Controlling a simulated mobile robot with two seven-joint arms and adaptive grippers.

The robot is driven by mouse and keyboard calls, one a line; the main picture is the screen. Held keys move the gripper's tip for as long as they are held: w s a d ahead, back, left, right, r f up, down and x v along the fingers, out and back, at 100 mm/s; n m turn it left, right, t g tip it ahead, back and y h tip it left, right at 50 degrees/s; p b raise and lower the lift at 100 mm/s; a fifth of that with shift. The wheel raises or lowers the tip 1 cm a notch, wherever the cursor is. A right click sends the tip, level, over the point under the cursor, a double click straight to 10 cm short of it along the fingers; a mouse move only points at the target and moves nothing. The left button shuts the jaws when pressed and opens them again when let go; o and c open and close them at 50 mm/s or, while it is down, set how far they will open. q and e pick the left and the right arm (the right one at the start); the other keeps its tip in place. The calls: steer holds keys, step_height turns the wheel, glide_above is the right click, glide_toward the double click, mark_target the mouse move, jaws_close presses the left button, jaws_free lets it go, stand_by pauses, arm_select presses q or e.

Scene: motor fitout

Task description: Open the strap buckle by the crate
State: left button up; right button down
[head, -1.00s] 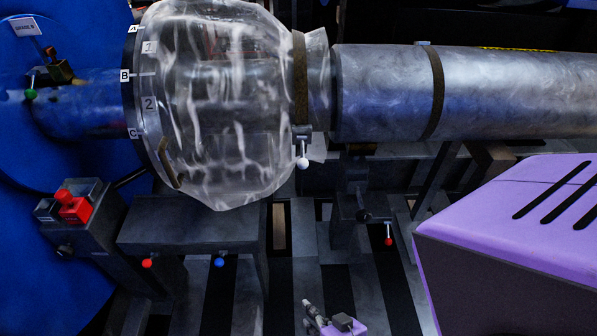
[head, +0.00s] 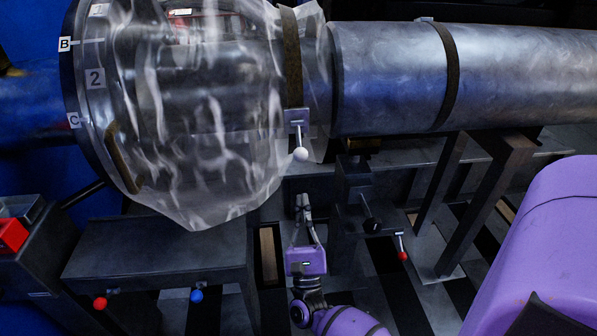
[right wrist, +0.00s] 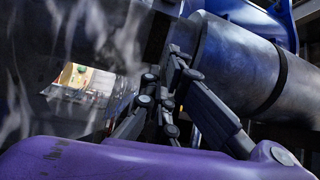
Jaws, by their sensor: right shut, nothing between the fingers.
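A dark strap (head: 291,60) runs around the neck of a clear, wrinkled plastic sleeve (head: 200,130). A metal buckle plate with a lever ending in a white ball (head: 300,154) hangs at the strap's lower end; the lever points down. My right gripper (head: 304,200) is shut and empty, pointing up just below the white ball and apart from it in the picture. In the right wrist view its closed fingertips (right wrist: 176,55) show in front of the strap area; I cannot make out the buckle there. My left gripper is not in view. I cannot identify a crate with certainty.
A metal cylinder (head: 390,75) with a second dark strap (head: 447,75) extends right. Below stand a grey bench (head: 160,255) with red (head: 100,303) and blue (head: 196,296) knobs, and a stand with a red-ball lever (head: 403,255). A red block (head: 12,235) is at left.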

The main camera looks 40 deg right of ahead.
mark_target(299, 141)
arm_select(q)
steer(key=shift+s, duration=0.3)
arm_select(e)
steer(key=shift+r, duration=0.1)
arm_select(q)
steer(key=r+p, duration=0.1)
steer(key=p, duration=0.1)
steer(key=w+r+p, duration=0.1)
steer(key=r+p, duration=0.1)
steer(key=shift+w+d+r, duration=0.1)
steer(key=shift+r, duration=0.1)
arm_select(e)
steer(key=w+d+r, duration=0.2)
steer(key=w+r, duration=0.1)
steer(key=r, duration=0.5)
steer(key=shift+w+r, duration=0.15)
steer(key=shift+w, duration=0.1)
